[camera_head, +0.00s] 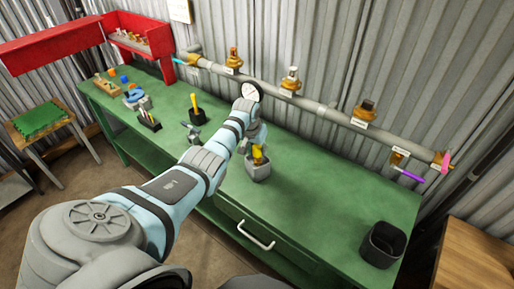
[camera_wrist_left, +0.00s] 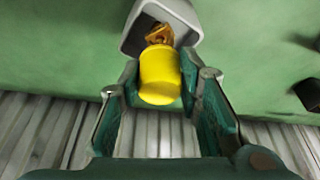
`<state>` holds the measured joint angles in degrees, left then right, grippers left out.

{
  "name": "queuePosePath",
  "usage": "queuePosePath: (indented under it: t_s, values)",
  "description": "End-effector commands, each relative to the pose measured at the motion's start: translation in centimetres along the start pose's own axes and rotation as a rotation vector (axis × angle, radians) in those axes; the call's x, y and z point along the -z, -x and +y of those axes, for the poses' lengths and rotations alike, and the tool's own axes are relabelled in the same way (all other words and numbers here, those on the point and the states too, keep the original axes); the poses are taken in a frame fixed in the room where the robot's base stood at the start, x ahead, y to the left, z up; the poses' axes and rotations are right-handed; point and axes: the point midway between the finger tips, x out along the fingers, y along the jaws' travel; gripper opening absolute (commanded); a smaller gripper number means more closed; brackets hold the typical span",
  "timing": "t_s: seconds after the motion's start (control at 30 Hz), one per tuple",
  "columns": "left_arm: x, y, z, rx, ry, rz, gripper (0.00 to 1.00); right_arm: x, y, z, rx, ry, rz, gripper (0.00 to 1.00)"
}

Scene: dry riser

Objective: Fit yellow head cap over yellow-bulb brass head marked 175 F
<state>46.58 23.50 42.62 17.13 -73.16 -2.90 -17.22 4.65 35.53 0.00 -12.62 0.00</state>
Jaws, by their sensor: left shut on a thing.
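My left gripper (camera_head: 258,147) is over the green bench, at a grey open-topped holder (camera_head: 259,171). In the left wrist view its fingers (camera_wrist_left: 160,82) stand either side of a yellow cylindrical cap (camera_wrist_left: 160,76) and are shut on it. A brass-coloured piece (camera_wrist_left: 159,33) shows just beyond the cap, inside the grey holder's mouth; I cannot tell whether the cap touches or covers part of it. The tags are too small to read. My right gripper is not in view.
A dark bin (camera_head: 383,244) stands at the bench's right end.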

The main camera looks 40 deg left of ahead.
Motion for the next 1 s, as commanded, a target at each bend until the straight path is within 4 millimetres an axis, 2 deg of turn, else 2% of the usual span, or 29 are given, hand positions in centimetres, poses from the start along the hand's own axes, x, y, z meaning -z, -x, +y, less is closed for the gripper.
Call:
queuePosePath:
  t_s: [0.9,0.93,1.0]
  values:
    - [-0.7,-2.0,0.0,0.000,0.000,-0.001,0.18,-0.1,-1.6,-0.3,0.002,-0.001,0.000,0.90]
    - [-0.7,-1.9,0.0,0.000,0.000,-0.001,0.36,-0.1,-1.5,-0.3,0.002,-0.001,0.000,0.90]
    - [-0.6,-1.9,0.0,0.000,0.000,-0.001,0.47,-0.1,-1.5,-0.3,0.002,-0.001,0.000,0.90]
